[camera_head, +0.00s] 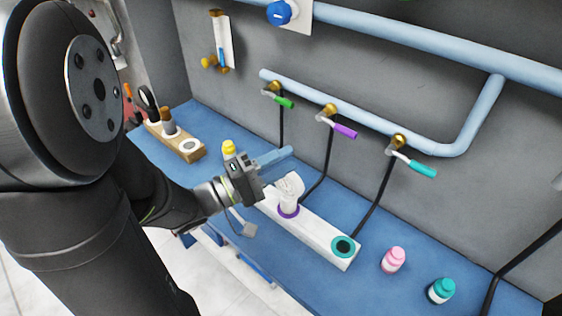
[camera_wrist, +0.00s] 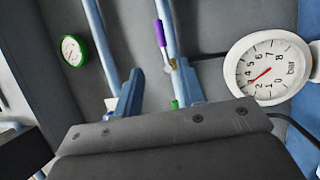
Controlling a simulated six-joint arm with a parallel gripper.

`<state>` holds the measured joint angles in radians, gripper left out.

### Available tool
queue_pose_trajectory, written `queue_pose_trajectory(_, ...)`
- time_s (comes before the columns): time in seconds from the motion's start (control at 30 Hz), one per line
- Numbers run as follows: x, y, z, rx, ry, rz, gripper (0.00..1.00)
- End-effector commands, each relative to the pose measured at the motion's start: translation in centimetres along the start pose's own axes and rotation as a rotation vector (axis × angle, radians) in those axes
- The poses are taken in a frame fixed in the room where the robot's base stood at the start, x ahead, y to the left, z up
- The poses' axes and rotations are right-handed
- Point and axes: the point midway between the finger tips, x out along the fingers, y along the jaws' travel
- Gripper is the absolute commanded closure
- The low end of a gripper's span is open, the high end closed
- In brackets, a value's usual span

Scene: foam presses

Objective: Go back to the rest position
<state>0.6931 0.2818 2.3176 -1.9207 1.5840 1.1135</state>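My gripper (camera_head: 282,155) is above the blue bench, over the far-left end of the white block (camera_head: 318,241). In the wrist view its two blue fingers (camera_wrist: 150,60) stand apart, with nothing held between them. In the head view the fingers overlap, and the arm reaches in from the left. A white foamy piece (camera_head: 290,186) stands in the purple ring of the white block. The teal ring (camera_head: 343,246) is empty and dark inside. The far-left end of the block is hidden by my gripper.
Taps with green (camera_head: 285,103), purple (camera_head: 345,131) and teal (camera_head: 423,169) handles hang from a pipe behind. Pink (camera_head: 393,260) and teal (camera_head: 441,290) bottles stand at right; a yellow-capped one (camera_head: 228,147) is close to my gripper. A wooden rack (camera_head: 188,153) is left. A gauge (camera_wrist: 266,70) shows.

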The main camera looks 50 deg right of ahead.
Motion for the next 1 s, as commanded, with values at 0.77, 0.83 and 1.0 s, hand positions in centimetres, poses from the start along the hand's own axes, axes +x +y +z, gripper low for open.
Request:
queue_pose_trajectory(0.77, 1.4, 0.0, 0.0, 0.002, -0.003, -0.001, 0.63)
queue_pose_trajectory(0.83, 2.2, 0.0, 0.0, 0.002, -0.004, 0.0, 0.63)
queue_pose_trajectory(1.0, 4.2, 0.0, 0.1, 0.001, -0.005, -0.001, 0.63)
